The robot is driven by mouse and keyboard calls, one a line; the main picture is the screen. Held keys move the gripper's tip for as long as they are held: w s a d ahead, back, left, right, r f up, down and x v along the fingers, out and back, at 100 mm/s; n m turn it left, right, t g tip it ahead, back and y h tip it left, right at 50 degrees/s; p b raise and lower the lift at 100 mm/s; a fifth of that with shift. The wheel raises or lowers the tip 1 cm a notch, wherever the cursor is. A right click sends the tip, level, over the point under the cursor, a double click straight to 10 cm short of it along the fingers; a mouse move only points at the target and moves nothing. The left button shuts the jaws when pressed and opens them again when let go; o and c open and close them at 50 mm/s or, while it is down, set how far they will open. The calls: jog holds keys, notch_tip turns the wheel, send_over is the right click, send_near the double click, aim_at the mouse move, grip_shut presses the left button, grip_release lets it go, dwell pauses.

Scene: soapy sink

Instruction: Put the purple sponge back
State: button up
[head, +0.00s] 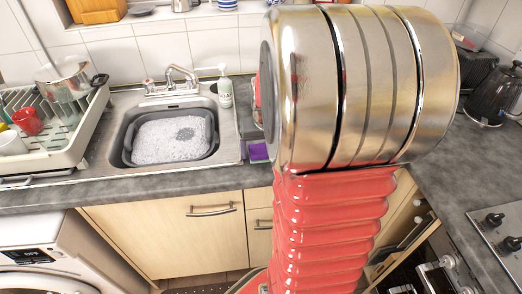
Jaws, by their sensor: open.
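The purple sponge (258,153) shows at the right of the sink, near the front edge of the grey worktop. It lies in or on a small grey holder whose shape I cannot make out fully. My arm's large metal joint and red bellows fill the middle right and stand close to the sponge in the picture. They hide the worktop just right of it. My gripper is not in view.
The sink (117,138) holds a grey basin (212,148) of suds with something dark in it. A soap bottle (225,92) stands behind the sponge, beside the tap (180,76). A loaded dish rack (75,145) is left; a dark kettle (494,95) and hob (503,222) are right.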

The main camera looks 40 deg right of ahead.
jog(key=shift+r, duration=0.1)
jog(key=v, duration=1.2)
dwell(0.4)
jog(key=s+a+r+n+t+y, duration=0.1)
jog(key=s+a+n, duration=0.2)
jog(key=a, duration=1)
jog(key=s+a+r+n+t, duration=0.1)
jog(key=s+a+n+t, duration=0.1)
jog(key=a, duration=1.1)
jog(key=shift+s+n+y, duration=0.4)
jog(key=shift+s+n, duration=0.5)
jog(key=shift+s, duration=0.15)
